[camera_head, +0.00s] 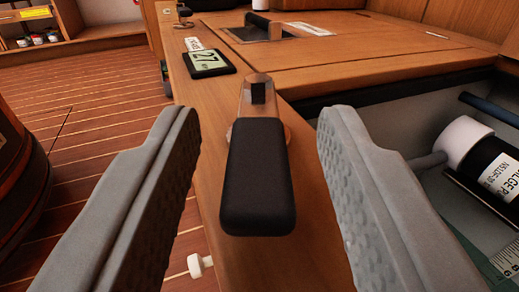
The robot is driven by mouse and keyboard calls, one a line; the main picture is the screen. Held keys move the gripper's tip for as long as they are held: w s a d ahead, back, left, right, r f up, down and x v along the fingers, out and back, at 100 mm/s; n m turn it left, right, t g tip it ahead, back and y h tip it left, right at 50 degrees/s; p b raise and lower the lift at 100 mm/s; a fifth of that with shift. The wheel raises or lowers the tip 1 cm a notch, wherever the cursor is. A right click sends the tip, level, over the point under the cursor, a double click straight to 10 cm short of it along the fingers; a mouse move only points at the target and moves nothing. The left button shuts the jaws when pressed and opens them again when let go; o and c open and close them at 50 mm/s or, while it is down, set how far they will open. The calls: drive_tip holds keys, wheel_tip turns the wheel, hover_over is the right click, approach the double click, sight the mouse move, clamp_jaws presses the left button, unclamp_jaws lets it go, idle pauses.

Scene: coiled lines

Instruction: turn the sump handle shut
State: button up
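A lever handle with a black grip (257,180) and a metal stem stands at the wooden edge in the middle of the camera view. The grip points toward me. No label on it can be read, so I cannot tell from the picture alone that it is the sump handle. My gripper (258,140) is open, with one grey ribbed finger on each side of the grip. Visible gaps separate both fingers from it. The handle's pivot behind the grip is mostly hidden.
A small display (209,61) reading 27 lies on the wooden ledge behind the handle. A hatch lid (330,65) with a dark latch is beyond. At right is an open bilge with a black labelled cylinder (491,165). A white knob (200,265) sticks out below left.

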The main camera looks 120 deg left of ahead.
drive_tip(key=v, duration=1.5)
drive_tip(key=shift+w, duration=0.1)
